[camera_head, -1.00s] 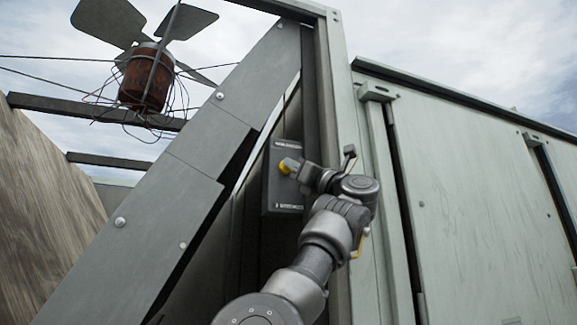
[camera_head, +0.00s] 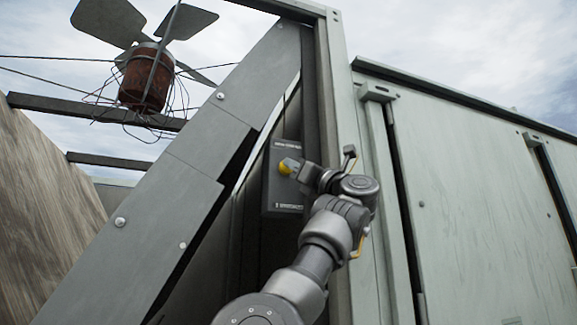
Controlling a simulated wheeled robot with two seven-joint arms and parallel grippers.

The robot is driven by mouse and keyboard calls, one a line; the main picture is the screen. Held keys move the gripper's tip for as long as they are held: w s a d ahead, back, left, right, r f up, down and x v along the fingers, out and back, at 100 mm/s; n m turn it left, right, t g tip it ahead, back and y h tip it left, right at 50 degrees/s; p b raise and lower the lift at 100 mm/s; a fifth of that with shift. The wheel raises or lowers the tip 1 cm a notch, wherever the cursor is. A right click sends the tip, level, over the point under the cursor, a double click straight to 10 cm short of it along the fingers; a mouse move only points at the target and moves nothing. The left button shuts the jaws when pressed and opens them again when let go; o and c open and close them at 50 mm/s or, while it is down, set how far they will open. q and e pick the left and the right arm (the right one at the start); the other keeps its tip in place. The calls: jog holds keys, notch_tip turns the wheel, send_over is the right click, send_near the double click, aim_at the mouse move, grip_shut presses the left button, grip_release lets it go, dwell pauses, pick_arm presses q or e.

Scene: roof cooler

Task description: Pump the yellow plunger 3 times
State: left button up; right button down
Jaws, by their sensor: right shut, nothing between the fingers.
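The yellow plunger (camera_head: 285,166) is a small round knob on the front of a dark grey box (camera_head: 284,197) in the middle of the head view. The box sits in a narrow recess behind a slanted metal panel. My right gripper (camera_head: 297,170) is shut and empty. Its tip is at the right side of the plunger and appears to touch it, and it hides part of the knob. My right arm comes up from the bottom of the view. My left gripper is not in view.
A slanted grey metal panel (camera_head: 190,160) lies left of the box. An upright metal post (camera_head: 335,110) stands close on the right, with pale wall panels (camera_head: 480,190) beyond. A fan with a rusty motor (camera_head: 145,80) hangs among wires at the upper left.

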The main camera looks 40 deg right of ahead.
jog(key=shift+w+d, duration=0.15)
jog(key=shift+w, duration=0.2)
dwell(0.6)
jog(key=shift+s+a+f+b, duration=0.1)
jog(key=shift+s+a+b, duration=0.1)
jog(key=shift+b, duration=0.3)
jog(key=s+b, duration=0.1)
jog(key=s+a+b, duration=0.1)
jog(key=s, duration=0.1)
jog(key=s+a+b, duration=0.1)
jog(key=s, duration=0.1)
jog(key=shift+s, duration=0.25)
jog(key=shift+d, duration=0.1)
dwell(0.8)
